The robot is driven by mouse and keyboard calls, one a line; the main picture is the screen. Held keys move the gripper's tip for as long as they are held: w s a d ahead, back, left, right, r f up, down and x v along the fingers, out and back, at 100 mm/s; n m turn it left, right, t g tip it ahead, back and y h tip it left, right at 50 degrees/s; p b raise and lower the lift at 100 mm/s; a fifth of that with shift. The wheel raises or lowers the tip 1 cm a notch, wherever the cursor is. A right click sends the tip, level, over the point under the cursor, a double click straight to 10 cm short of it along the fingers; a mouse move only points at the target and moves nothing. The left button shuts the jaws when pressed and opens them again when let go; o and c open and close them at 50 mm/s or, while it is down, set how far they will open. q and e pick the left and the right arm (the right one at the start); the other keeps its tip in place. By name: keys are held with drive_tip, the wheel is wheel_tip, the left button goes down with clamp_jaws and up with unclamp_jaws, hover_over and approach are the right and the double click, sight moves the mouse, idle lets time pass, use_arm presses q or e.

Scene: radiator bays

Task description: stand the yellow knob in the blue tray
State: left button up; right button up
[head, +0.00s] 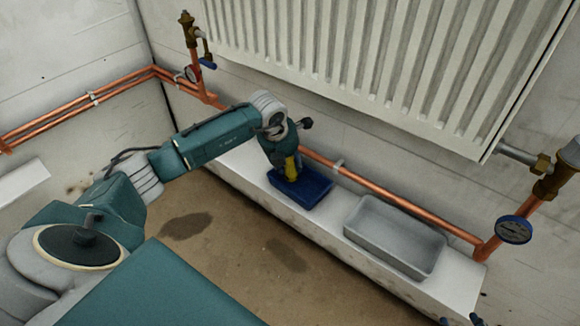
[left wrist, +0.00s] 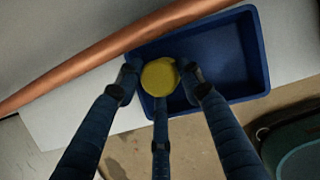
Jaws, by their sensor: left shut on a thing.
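The yellow knob (left wrist: 160,77) is between the fingers of my left gripper (left wrist: 163,82), which is shut on it. In the left wrist view its round top faces the camera, and the tray floor shows around it. In the head view the yellow knob (head: 291,168) looks upright over the blue tray (head: 315,190), near its left end. The blue tray (left wrist: 240,75) is empty otherwise. Whether the knob's underside touches the tray floor is hidden. My right gripper is not clearly in view.
A grey tray (head: 395,238) stands right of the blue one on the white ledge (head: 350,252). A copper pipe (head: 400,202) runs close behind both trays, under the radiator (head: 390,60). A gauge (head: 514,229) is at the right. Small blue parts at the bottom right edge are unclear.

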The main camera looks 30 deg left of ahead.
sight(289, 162)
use_arm(q)
drive_tip(key=shift+w+f, duration=0.2)
drive_tip(key=shift+f, duration=0.3)
use_arm(e)
drive_tip(key=shift+w+a+r+t, duration=0.2)
drive_tip(key=shift+w+r+t, duration=0.15)
drive_tip(key=shift+w+r, duration=0.2)
drive_tip(key=shift+w+a+r+t, duration=0.2)
drive_tip(key=shift+w+r+t, duration=0.15)
drive_tip(key=shift+w+r, duration=0.15)
drive_tip(key=shift+w+y, duration=0.1)
drive_tip(key=shift+y, duration=0.2)
use_arm(q)
drive_tip(key=o, duration=1.2)
